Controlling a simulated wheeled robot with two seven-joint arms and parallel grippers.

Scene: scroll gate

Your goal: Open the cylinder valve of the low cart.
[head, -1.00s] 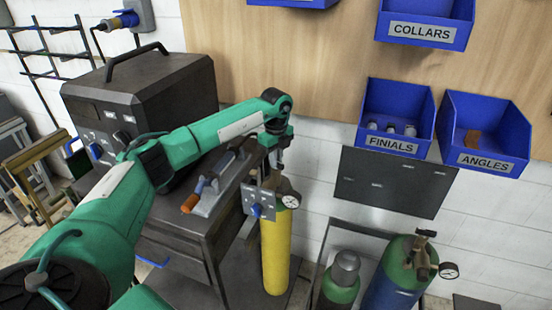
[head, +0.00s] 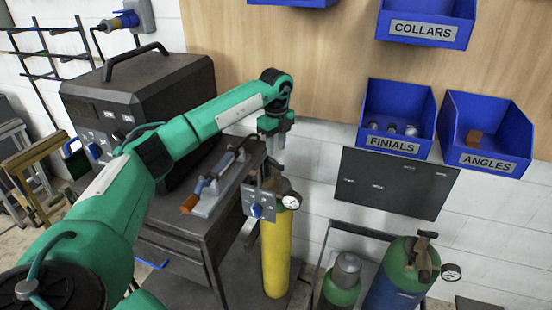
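A yellow gas cylinder (head: 276,255) stands upright on a dark cart (head: 180,225). At its top are a dark valve (head: 272,186), a round white gauge (head: 291,201) and a grey plate with a blue knob (head: 257,211). My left gripper (head: 274,163) points down just above this valve. A small gap seems to show, but contact is hard to judge, and so is whether the fingers are apart. Green and blue cylinders (head: 400,285) stand on the right, with a brass valve (head: 424,258) and gauge. I cannot tell which is the low cart. My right gripper is not in view.
A dark welding unit (head: 140,100) and an orange-handled tool (head: 205,192) stand on the cart left of the gripper. Blue bins (head: 395,118) hang on the wooden wall at right. A dark panel (head: 392,185) is on the white wall behind.

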